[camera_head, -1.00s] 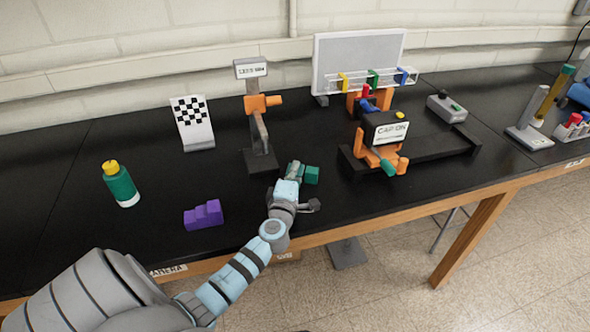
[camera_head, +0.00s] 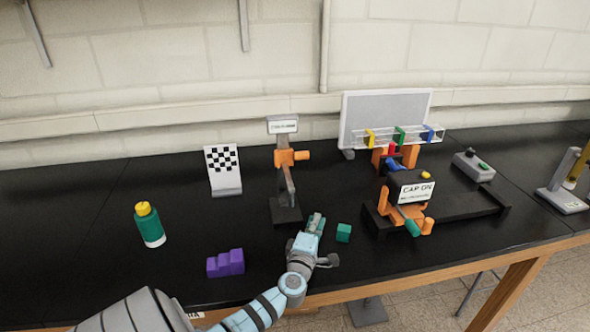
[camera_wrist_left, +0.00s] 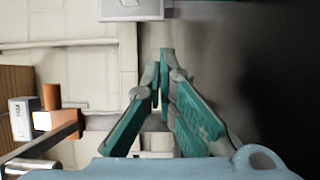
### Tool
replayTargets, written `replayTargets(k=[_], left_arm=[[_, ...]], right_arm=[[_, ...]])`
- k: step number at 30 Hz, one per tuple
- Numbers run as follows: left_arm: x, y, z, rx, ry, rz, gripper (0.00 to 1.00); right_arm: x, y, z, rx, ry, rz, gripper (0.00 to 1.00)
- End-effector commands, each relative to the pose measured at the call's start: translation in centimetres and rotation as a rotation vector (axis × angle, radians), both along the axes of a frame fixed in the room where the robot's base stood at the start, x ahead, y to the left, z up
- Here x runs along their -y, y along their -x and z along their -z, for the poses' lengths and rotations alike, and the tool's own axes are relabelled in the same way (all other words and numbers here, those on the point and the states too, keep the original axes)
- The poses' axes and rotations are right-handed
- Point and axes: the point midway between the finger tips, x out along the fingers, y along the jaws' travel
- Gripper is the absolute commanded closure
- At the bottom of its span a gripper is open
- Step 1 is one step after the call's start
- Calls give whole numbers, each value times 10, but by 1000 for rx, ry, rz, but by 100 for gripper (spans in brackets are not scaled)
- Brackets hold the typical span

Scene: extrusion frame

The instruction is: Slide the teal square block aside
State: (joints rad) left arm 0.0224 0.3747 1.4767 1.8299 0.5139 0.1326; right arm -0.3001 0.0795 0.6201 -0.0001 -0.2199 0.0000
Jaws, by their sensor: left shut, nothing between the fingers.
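The teal square block (camera_head: 343,233) sits on the black bench near its front edge, right of my left gripper. My left gripper (camera_head: 317,219) is low over the bench, shut and empty, with a small gap between it and the block in the head view. In the left wrist view its teal fingers (camera_wrist_left: 165,62) meet at the tips with nothing between them. The block is not visible in the left wrist view. My right gripper is not in view.
A stand with an orange clamp (camera_head: 286,212) is just behind-left of my gripper. A fixture with a "CAP ON" sign (camera_head: 416,191) stands right of the block. A purple stepped block (camera_head: 226,263) and green bottle (camera_head: 149,225) are left. Bench between block and fixture is clear.

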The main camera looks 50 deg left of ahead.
Motion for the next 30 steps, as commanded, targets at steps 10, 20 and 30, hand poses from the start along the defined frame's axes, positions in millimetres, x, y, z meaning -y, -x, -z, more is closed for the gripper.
replayTargets(k=[10, 20, 30], left_arm=[[42, 68, 0, -2, 3, 6, 100], [84, 140, 2, -2, 5, 4, 100], [102, 171, 0, 1, 1, 4, 100]], right_arm=[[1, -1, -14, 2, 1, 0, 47], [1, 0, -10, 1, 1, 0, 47], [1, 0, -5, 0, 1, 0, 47]])
